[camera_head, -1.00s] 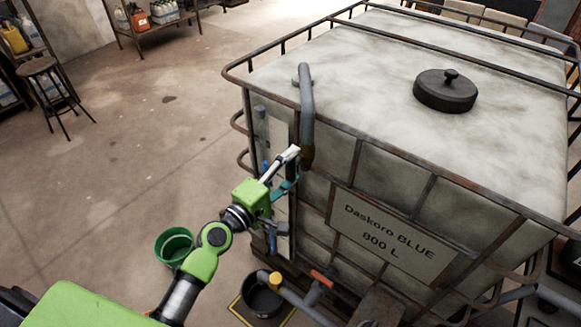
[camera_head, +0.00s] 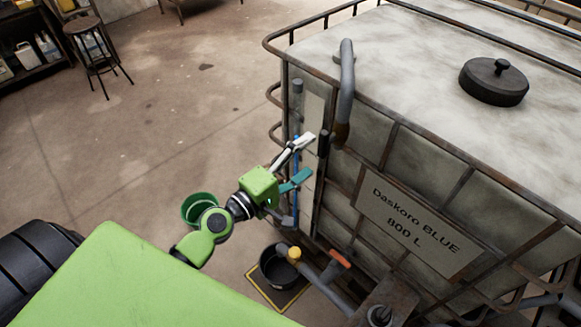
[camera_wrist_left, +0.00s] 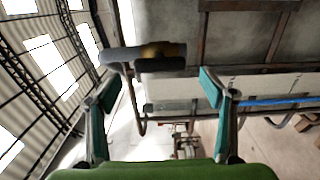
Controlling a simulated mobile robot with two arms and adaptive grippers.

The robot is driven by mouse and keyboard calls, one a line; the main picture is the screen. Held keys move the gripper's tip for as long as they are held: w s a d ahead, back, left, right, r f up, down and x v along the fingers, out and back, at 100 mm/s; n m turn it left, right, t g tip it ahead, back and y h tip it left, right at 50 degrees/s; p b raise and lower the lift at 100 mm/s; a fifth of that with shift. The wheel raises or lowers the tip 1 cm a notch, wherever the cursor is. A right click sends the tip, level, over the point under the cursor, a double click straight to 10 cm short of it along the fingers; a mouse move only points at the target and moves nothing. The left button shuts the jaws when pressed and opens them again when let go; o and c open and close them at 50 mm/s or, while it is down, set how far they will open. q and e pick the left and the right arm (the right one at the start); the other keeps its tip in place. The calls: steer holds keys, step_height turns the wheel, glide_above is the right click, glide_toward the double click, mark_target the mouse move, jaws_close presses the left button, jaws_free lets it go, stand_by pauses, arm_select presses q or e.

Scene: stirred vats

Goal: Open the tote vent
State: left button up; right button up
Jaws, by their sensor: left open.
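The tote (camera_head: 450,75) is a big pale tank in a rusty cage, with a sign reading "Daskoro BLUE 800 L" (camera_head: 415,222). A grey bent pipe (camera_head: 347,75) rises from its top and hangs over the near edge to a brown end (camera_head: 340,134). A small black cylinder (camera_head: 323,144) sits beside that end; I cannot tell which part is the vent. My left gripper (camera_head: 303,160) is open and empty, left of the pipe end and apart from it. In the left wrist view, the pipe (camera_wrist_left: 120,57) and a dark cylinder (camera_wrist_left: 160,64) lie beyond the open fingers (camera_wrist_left: 160,88). My right gripper is not in view.
A black knobbed lid (camera_head: 494,82) sits on the tote top. Below are a green bucket (camera_head: 200,207), a black bucket (camera_head: 276,267) and an orange-red valve handle (camera_head: 340,259). A stool (camera_head: 95,50) stands far left. The floor between is clear.

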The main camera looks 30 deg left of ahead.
arm_select(q)
steer(key=shift+v, duration=2.8)
steer(key=s+a+f+m+g+y+b, duration=0.1)
steer(key=s+f+m+g+b, duration=0.15)
steer(key=f, duration=1.15)
steer(key=s+f+m+g+y+b, duration=0.1)
steer(key=s+f+m+g+y, duration=0.2)
steer(key=f, duration=1.1)
steer(key=s+a+f+m+g+b, duration=0.1)
steer(key=s+f+g, duration=0.25)
steer(key=f, duration=1.05)
steer(key=s+f+m+g+y+b, duration=0.1)
steer(key=s+f+m, duration=0.4)
steer(key=s+f, duration=0.7)
steer(key=s+f+m+g+y+b, duration=0.1)
steer(key=s+f+m+g+b, duration=0.2)
steer(key=s+f, duration=0.9)
steer(key=s+m+g, duration=0.2)
steer(key=s+g, duration=0.1)
steer(key=s, duration=0.2)
steer(key=shift+s, duration=0.4)
